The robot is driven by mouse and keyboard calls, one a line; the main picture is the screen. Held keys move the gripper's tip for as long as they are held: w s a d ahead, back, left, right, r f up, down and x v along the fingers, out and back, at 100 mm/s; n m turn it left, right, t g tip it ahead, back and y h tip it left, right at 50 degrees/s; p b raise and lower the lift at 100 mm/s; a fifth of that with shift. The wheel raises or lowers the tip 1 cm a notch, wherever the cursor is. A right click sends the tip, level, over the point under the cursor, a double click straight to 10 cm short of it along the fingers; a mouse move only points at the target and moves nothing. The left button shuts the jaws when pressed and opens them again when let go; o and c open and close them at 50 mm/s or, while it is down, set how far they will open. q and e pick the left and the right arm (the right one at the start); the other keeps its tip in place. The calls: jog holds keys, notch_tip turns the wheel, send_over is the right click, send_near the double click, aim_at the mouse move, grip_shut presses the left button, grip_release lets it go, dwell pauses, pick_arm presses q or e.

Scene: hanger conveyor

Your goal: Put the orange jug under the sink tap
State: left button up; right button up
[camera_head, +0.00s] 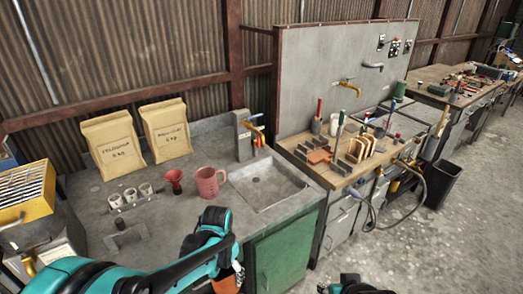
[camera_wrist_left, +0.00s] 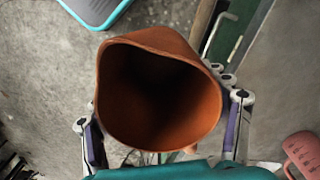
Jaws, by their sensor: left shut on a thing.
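The orange jug (camera_wrist_left: 160,90) fills the middle of the left wrist view, its open, empty-looking mouth facing the camera. My left gripper (camera_wrist_left: 165,130) is shut on it, with a finger on each side. In the head view only a small part of the jug (camera_head: 227,284) shows below my left arm, near the counter's front edge; most of it is hidden. The sink (camera_head: 268,188) is an empty square basin at the counter's right. The brass tap (camera_head: 254,126) is on a post at its back. Part of my right arm shows at the bottom; its fingers cannot be made out.
A pink mug (camera_head: 208,183) stands left of the sink, beside a red funnel-like cup (camera_head: 174,181). Several small cups (camera_head: 130,195) and two paper sacks (camera_head: 112,145) are further left. A wooden workbench with tools (camera_head: 350,150) adjoins on the right. The basin is clear.

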pick_arm(q)
jog(key=a+f+n+b, duration=0.2)
jog(key=a+f+n, duration=0.3)
jog(key=a, duration=0.1)
jog(key=shift+w+a+f+n, duration=0.25)
jog(key=shift+a+f+n, duration=0.15)
